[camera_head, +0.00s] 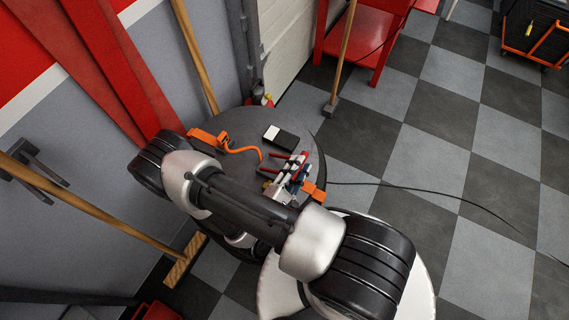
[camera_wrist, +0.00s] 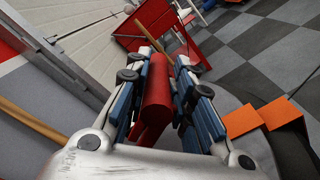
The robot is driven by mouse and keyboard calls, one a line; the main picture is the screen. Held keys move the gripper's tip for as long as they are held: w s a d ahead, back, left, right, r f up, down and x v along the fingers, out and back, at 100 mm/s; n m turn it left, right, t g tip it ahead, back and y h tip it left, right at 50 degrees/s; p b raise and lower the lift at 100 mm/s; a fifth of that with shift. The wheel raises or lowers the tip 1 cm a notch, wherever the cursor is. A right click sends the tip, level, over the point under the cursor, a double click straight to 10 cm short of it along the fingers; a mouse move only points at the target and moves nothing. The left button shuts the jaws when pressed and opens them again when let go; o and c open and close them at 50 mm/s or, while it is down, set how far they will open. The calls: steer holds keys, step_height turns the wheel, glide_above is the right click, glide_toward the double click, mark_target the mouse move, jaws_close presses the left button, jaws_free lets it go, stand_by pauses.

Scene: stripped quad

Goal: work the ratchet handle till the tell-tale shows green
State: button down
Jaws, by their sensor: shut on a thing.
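A red cylindrical handle (camera_wrist: 157,88) lies between the two fingers of my gripper (camera_wrist: 163,62) in the wrist view, and the fingers are shut on it. In the head view my gripper (camera_head: 291,174) is over the near right part of a dark round top, with red bars (camera_head: 295,156) showing at the fingers. An orange strap (camera_head: 245,149) runs across the top from the left. More orange shows to the right of the fingers in the wrist view (camera_wrist: 255,118). My arm and fingers hide most of the ratchet body. I cannot make out a green tell-tale.
A white and black block (camera_head: 281,137) lies on the dark round top (camera_head: 314,160), beyond my gripper. Wooden poles stand left and behind, one broom-like (camera_head: 341,60). A red table (camera_head: 365,45) stands at the back. The checkered floor to the right is open, crossed by a thin cable (camera_head: 430,192).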

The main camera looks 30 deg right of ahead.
steer(key=f, duration=0.1)
steer(key=m, duration=0.1)
steer(key=s+f+m, duration=0.1)
steer(key=shift+d+f+b, duration=0.3)
steer(key=shift+d+f, duration=0.05)
steer(key=shift+s+d+f+m, duration=0.15)
steer(key=shift+s+f+m, duration=0.05)
steer(key=shift+f+m, duration=0.95)
steer(key=shift+r, duration=0.1)
steer(key=c, duration=1.4)
jaws_free()
steer(key=shift+c, duration=0.2)
step_height(320, 180, up, 10)
steer(key=shift+c, duration=0.5)
